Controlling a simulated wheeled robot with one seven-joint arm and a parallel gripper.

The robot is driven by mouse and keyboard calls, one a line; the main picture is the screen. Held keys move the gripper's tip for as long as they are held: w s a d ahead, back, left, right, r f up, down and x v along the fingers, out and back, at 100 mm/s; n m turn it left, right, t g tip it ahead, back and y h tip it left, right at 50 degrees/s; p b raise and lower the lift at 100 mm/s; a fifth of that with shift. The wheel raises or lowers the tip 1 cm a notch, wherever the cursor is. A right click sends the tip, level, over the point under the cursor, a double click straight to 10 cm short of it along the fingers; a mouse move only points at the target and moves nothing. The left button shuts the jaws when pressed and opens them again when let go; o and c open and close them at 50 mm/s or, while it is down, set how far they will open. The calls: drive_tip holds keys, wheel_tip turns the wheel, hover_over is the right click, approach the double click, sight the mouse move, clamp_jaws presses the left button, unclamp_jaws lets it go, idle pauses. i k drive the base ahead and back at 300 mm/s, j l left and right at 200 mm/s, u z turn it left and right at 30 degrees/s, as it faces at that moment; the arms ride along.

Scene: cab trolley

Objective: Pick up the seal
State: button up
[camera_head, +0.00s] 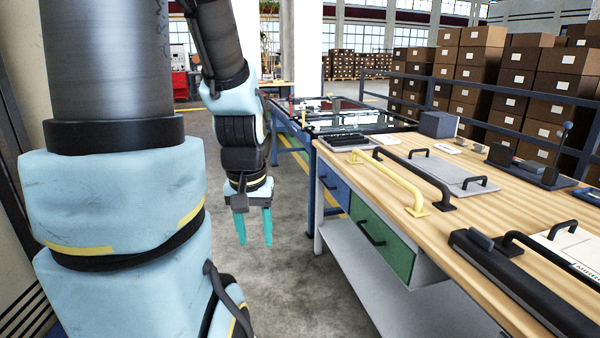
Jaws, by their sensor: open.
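My gripper (254,240) hangs pointing down with two teal fingers apart and nothing between them. It is over the floor, to the left of the wooden workbench (480,190) and clear of it. I cannot pick out the seal with certainty. A flat black ribbed piece (347,140) lies at the bench's far left corner. A long dark bar (520,280) lies along its near edge.
On the bench are a yellow handle (390,180), a black handle (418,178), a grey plate (450,172) with two handles and a grey box (437,125). A green drawer (380,236) faces my arm. Boxes stand behind a railing.

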sight(329, 140)
drive_tip(key=i+u, duration=0.1)
drive_tip(key=i, duration=1.85)
drive_tip(key=i+z, duration=0.1)
drive_tip(key=i, duration=0.4)
drive_tip(key=i+j+z, duration=0.1)
drive_tip(key=i, duration=0.4)
drive_tip(key=i+j+z, duration=0.1)
drive_tip(key=i, duration=0.4)
drive_tip(key=i+j+z, duration=0.1)
drive_tip(key=i, duration=0.4)
drive_tip(key=i+j+z, duration=0.35)
drive_tip(key=i, duration=0.15)
